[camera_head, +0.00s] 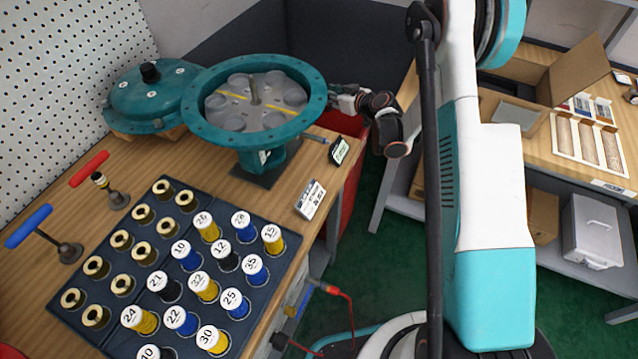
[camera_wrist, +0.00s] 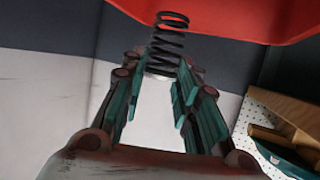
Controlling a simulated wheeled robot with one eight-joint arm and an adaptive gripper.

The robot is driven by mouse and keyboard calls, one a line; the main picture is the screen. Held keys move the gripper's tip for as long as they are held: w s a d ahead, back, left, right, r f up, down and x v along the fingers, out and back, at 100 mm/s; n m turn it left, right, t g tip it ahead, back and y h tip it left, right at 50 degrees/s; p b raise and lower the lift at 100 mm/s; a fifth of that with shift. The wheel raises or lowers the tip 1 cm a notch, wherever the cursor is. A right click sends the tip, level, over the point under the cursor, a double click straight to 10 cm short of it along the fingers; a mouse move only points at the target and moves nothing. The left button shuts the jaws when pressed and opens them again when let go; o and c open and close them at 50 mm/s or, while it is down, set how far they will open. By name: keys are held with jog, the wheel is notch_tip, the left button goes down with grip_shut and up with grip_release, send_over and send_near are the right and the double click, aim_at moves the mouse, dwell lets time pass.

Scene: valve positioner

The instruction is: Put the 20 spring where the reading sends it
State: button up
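My gripper (camera_head: 342,97) is at the right side of the teal round housing (camera_head: 212,125), near the red bin (camera_head: 345,122). In the wrist view, a black coil spring (camera_wrist: 169,38) stands at and beyond the fingertips, with its pale end between them. The fingers appear closed on that end. I cannot read a number on this spring, and I cannot make it out in the head view. The open housing holds a grey plate (camera_head: 243,118) with several round pockets, a yellow stripe and a central stem. The spring tray (camera_head: 262,215) holds numbered yellow, blue and black springs; I see no 20 there.
A reading card (camera_head: 310,199) and a small display (camera_head: 339,151) are at the bench's right edge; their text is too small to read. A teal cover (camera_head: 150,92) sits behind left. Red-handled (camera_head: 90,168) and blue-handled (camera_head: 28,226) tools stand left. A second bench (camera_head: 560,150) is right.

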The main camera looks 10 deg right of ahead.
jog(key=o, duration=0.5)
jog(key=v, duration=1.2)
